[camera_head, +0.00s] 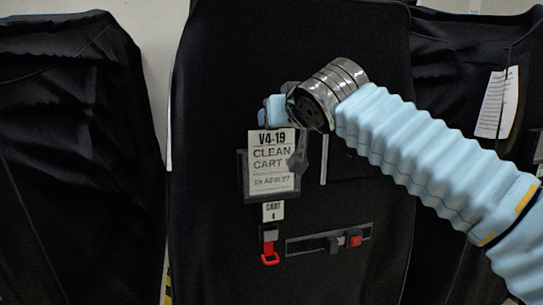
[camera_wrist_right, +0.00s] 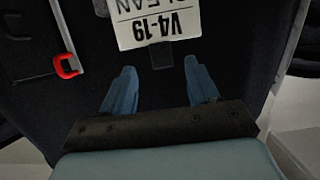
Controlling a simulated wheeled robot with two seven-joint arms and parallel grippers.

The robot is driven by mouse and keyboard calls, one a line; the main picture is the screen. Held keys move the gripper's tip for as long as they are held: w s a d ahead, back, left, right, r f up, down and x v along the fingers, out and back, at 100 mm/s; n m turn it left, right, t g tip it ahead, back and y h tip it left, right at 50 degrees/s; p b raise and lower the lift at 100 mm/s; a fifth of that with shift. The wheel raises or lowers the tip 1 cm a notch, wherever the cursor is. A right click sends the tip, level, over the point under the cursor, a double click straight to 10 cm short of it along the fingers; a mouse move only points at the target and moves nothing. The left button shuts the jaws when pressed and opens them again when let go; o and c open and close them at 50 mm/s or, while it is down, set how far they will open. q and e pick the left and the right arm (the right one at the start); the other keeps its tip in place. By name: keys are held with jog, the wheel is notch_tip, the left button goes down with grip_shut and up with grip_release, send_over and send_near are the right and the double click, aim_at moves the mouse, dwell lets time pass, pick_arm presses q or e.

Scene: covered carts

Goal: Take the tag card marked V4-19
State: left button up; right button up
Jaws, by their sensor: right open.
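The white tag card marked V4-19 (camera_head: 272,165) also reads CLEAN CART and a date line. It hangs upright in a dark holder (camera_head: 243,182) on the front of the middle black-covered cart. In the right wrist view the card (camera_wrist_right: 157,24) shows upside down, with a dark clip-like tab (camera_wrist_right: 162,56) at its top edge. My right gripper (camera_head: 270,109) is at the card's top edge in the head view. In the right wrist view its two blue fingers (camera_wrist_right: 159,82) stand apart with nothing between them, and the tab lies just beyond their tips. Contact cannot be told. My left gripper is not in view.
Below the card are a small CART 4 label (camera_head: 273,211) and a red buckle loop (camera_head: 270,254). A strap with a red button (camera_head: 355,240) lies to their right. Other covered carts stand left (camera_head: 75,150) and right, the right one with a white sheet (camera_head: 496,103).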

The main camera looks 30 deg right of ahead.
jog(key=x, duration=0.2)
jog(key=p+x, duration=0.1)
jog(key=x, duration=0.2)
jog(key=shift+w+r, duration=0.2)
grip_shut()
